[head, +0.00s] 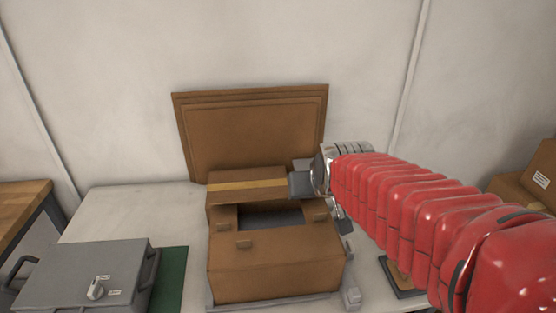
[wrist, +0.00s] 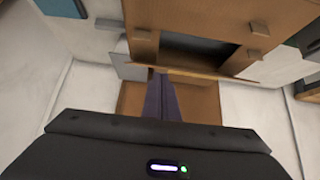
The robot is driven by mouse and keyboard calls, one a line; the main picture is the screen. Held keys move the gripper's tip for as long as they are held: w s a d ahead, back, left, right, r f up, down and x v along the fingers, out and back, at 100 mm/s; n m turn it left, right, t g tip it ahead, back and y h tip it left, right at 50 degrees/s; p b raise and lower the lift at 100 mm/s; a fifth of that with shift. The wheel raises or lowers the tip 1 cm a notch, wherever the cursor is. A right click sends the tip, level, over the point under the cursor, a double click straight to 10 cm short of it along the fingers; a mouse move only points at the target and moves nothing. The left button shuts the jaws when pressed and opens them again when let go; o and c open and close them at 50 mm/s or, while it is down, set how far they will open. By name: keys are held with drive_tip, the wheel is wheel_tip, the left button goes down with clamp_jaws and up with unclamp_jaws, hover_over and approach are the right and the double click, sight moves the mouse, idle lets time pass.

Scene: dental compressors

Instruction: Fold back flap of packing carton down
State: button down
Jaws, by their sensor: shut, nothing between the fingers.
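The brown packing carton (head: 272,268) stands on the pale bench, with a dark opening in its top. Its back flap (head: 247,187), with a yellow tape stripe, stands up at the rear of the opening. My gripper (head: 298,185) is at the flap's right end in the head view; I cannot tell whether it touches. In the wrist view my closed fingers (wrist: 161,76) reach toward the carton's rear edge, with brown board (wrist: 200,100) behind them. The carton (wrist: 190,14) shows at the top there. My gripper is shut and empty.
Flat brown boards (head: 250,135) lean on the wall behind the carton. A grey case (head: 85,275) lies on a green mat (head: 172,280) at left. Other cartons (head: 525,185) stand at far right. The bench (head: 130,210) is bare at back left.

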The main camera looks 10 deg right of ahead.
drive_tip(key=s+a+f+g, duration=0.1)
drive_tip(key=s+a, duration=0.1)
drive_tip(key=s, duration=0.7)
drive_tip(key=s+a+f+n+g, duration=0.1)
drive_tip(key=s+a, duration=0.1)
drive_tip(key=s, duration=0.7)
drive_tip(key=shift+a+g+y, duration=0.3)
drive_tip(key=shift+a+y, duration=0.05)
drive_tip(key=shift+y, duration=0.05)
drive_tip(key=shift+s, duration=0.15)
